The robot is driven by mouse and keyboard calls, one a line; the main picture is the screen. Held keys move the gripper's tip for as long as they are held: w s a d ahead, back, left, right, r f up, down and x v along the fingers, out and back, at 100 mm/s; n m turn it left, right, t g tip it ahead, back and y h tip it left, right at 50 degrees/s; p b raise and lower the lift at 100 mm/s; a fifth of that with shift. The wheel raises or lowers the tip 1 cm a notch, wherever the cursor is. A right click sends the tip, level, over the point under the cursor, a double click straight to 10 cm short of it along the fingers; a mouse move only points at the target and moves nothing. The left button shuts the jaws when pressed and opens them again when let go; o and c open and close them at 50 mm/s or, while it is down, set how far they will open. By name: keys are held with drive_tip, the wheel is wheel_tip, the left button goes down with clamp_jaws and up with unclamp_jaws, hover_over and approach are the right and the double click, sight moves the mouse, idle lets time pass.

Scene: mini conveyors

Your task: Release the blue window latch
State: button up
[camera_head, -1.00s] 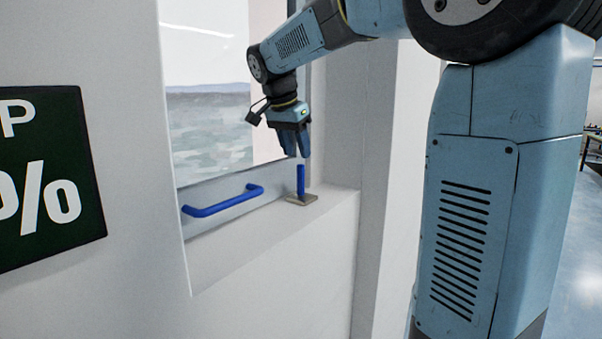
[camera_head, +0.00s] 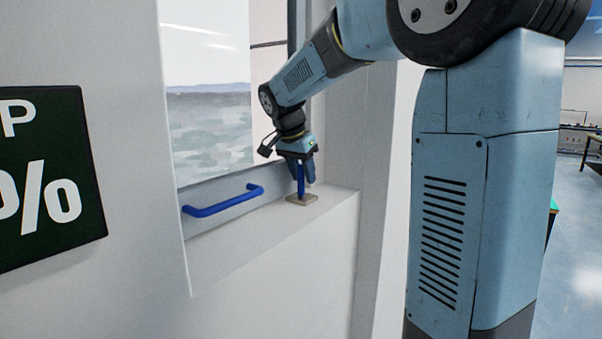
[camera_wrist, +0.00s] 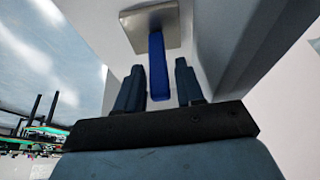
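The blue window latch (camera_head: 301,183) stands upright on a small grey-beige plate (camera_head: 302,199) on the white sill. It also shows in the wrist view (camera_wrist: 157,66), running from its plate (camera_wrist: 151,30) down between my fingers. My gripper (camera_head: 302,175) is at the latch from above, pointing down. In the wrist view my gripper (camera_wrist: 160,85) is open, with one finger on each side of the latch and a gap showing on both sides.
A blue handle bar (camera_head: 223,201) is on the grey window frame (camera_head: 207,193) left of the latch. The white wall and sill (camera_head: 270,237) surround the window. A dark green sign (camera_head: 50,178) hangs at the left.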

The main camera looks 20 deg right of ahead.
clamp_jaws()
idle(0.4)
drive_tip(key=shift+s+a+t+h, duration=0.3)
drive_tip(key=shift+t+h, duration=0.1)
drive_tip(key=shift+h, duration=0.2)
drive_tip(key=shift+s+a+t+h, duration=0.2)
drive_tip(key=shift+a+t+h, duration=0.15)
drive_tip(key=shift+h, duration=0.25)
drive_tip(key=shift+o, duration=0.9)
unclamp_jaws()
